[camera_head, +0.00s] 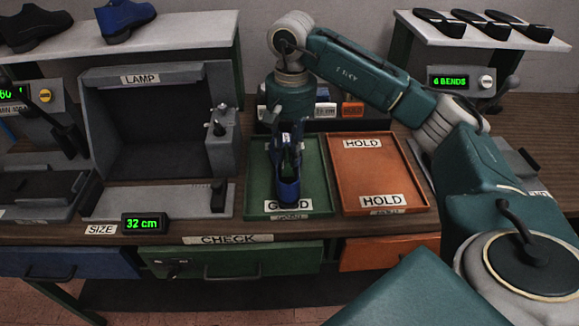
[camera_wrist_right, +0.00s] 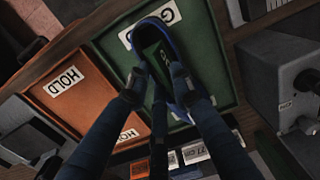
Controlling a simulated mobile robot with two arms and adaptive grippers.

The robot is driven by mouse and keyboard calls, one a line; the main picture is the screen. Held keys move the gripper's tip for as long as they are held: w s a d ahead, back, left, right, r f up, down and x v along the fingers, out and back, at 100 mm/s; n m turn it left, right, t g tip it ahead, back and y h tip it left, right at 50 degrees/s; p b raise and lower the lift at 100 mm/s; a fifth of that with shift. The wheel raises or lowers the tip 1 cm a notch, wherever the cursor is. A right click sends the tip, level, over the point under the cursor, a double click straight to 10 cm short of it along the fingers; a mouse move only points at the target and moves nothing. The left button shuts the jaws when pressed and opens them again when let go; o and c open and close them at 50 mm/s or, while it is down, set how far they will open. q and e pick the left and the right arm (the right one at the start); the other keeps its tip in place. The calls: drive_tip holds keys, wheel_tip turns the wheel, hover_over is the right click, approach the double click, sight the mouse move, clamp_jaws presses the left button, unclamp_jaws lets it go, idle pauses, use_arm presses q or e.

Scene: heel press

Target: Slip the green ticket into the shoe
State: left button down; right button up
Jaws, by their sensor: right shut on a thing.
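In the head view the gripper (camera_head: 290,147) comes down from above and partly hides the ticket and the shoe's heel. My left gripper is not in view.
An orange tray (camera_head: 370,170) marked HOLD stands empty to the right. The grey lamp box (camera_head: 155,120) and a size display (camera_head: 144,223) are to the left. A display reading 6 BENDS (camera_head: 449,82) is at the back right. Shoes and black soles lie on raised shelves.

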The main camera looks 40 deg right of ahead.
sight(290, 167)
drive_tip(key=shift+f, duration=0.75)
wheel_tip(290, 167, down, 3)
drive_tip(key=shift+f+p, duration=0.2)
drive_tip(key=shift+p, duration=0.2)
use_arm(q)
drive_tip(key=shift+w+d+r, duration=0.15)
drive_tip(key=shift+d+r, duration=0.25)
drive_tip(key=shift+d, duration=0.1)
use_arm(e)
drive_tip(key=shift+f, duration=0.25)
drive_tip(key=o, duration=0.4)
drive_tip(key=shift+c, duration=0.2)
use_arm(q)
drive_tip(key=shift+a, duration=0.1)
use_arm(e)
drive_tip(key=shift+o, duration=0.5)
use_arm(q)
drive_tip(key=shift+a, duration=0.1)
